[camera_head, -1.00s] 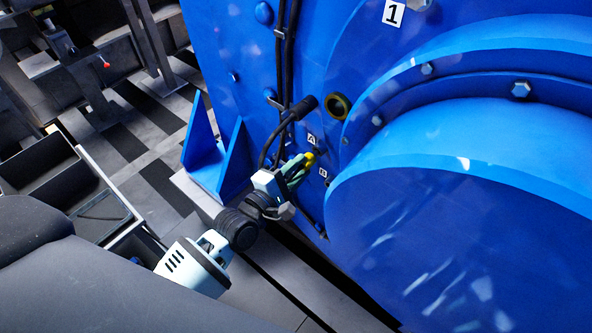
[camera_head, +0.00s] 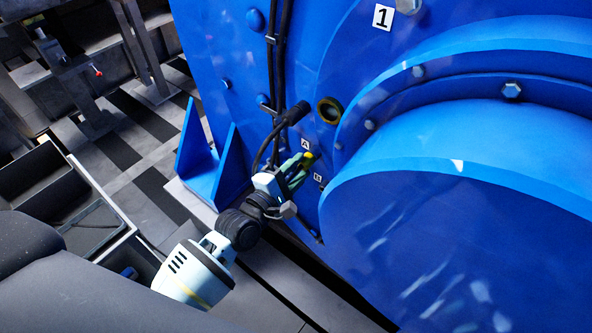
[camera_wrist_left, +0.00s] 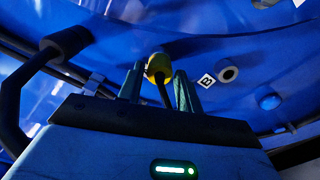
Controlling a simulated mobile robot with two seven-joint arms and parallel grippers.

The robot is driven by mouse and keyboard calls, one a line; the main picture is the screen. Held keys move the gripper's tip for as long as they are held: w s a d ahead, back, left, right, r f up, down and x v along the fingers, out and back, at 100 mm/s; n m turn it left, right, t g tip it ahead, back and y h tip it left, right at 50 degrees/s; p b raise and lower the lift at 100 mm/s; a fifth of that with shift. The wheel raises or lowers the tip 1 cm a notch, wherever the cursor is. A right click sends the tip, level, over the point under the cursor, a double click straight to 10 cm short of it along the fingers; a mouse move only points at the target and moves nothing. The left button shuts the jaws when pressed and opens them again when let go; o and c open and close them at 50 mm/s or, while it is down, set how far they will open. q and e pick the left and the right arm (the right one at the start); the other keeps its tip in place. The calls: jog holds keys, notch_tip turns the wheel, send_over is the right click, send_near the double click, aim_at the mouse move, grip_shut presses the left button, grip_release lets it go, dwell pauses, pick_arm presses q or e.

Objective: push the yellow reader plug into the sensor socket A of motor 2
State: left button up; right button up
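My left gripper (camera_head: 300,168) is at the blue motor (camera_head: 450,200), which bears the label 1 (camera_head: 382,17). It is shut on the yellow plug (camera_head: 309,158), whose tip points at the motor face just below label A (camera_head: 305,145). In the left wrist view the yellow plug (camera_wrist_left: 158,66) sits between the fingertips (camera_wrist_left: 160,90), with a dark stem running back between them. Socket A is hidden behind the plug, so I cannot tell whether the plug is in it. Socket B (camera_wrist_left: 228,74) is open beside label B (camera_wrist_left: 206,81). My right gripper is not in view.
A thick black cable with a round connector (camera_head: 297,112) is just above the gripper; it also shows in the left wrist view (camera_wrist_left: 65,42). A brass-rimmed port (camera_head: 329,110) is beside it. A blue bracket (camera_head: 215,170) stands left. A dark tray (camera_head: 95,215) is further left.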

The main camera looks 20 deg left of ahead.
pick_arm(q)
jog(key=o, duration=0.3)
jog(key=v, duration=0.7)
jog(key=shift+s+a, duration=0.15)
jog(key=shift+s, duration=0.2)
dwell(0.6)
